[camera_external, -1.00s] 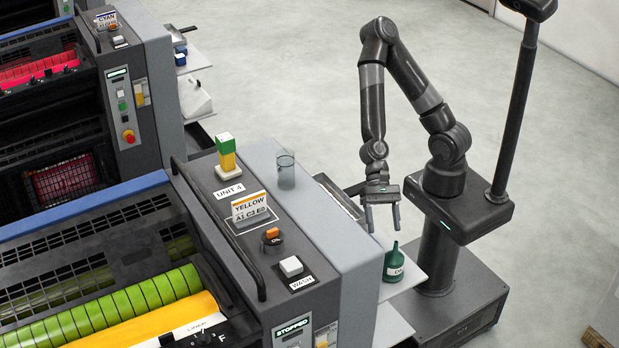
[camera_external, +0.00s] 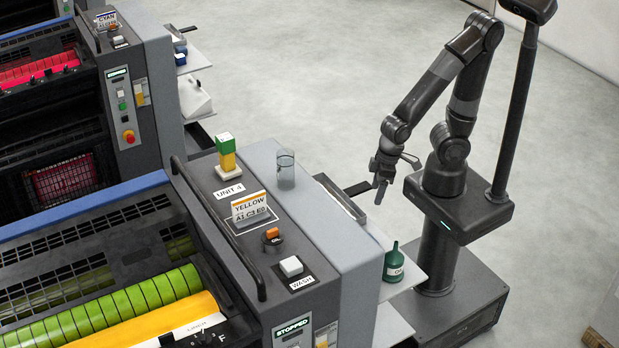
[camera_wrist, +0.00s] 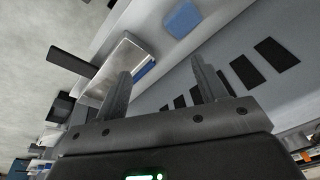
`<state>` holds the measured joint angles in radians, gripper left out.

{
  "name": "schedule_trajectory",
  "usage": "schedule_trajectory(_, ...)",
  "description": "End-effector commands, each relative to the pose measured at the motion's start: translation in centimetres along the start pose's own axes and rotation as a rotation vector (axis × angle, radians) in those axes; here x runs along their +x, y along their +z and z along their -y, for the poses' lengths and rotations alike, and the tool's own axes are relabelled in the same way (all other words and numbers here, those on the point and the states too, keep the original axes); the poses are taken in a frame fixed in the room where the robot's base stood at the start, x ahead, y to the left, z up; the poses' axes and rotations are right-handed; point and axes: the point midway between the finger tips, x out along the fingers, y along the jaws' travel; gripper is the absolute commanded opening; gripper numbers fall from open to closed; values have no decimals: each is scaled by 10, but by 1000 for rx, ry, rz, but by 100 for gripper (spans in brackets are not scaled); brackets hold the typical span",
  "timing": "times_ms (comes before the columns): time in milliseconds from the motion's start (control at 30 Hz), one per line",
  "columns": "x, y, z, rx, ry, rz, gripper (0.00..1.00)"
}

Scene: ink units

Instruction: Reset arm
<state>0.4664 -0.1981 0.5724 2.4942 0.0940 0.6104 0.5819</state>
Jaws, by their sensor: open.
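My gripper (camera_external: 382,190) hangs in the air beside my column, at the right side of the yellow press unit (camera_external: 262,232). Its fingers point down in the outside view. In the wrist view my gripper (camera_wrist: 158,88) shows two grey fingers spread apart with nothing between them. My arm is bent, with the elbow raised near the camera post. A dark green bottle (camera_external: 394,264) stands on the light side shelf (camera_external: 416,256), below and apart from my gripper.
A clear glass (camera_external: 285,169) and a green, yellow and white stack (camera_external: 227,157) stand on the press top. A flat tray (camera_external: 341,198) lies along its right side; a metal tray (camera_wrist: 126,58) shows in the wrist view. Open floor (camera_external: 330,80) lies behind.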

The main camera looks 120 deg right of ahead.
Motion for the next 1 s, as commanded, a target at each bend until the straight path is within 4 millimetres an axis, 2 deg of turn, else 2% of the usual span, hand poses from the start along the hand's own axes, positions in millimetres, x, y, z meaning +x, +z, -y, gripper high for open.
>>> schedule_trajectory(33,-16,-1,-3,-47,1,-36,65)
schedule_trajectory(300,-94,3,-28,-293,-18,-167,65)
schedule_trajectory(500,-140,15,-50,-446,-67,-236,65)
schedule_trajectory(700,-159,22,-65,-525,-102,-264,65)
schedule_trajectory(1000,-161,23,-66,-533,-106,-266,65)
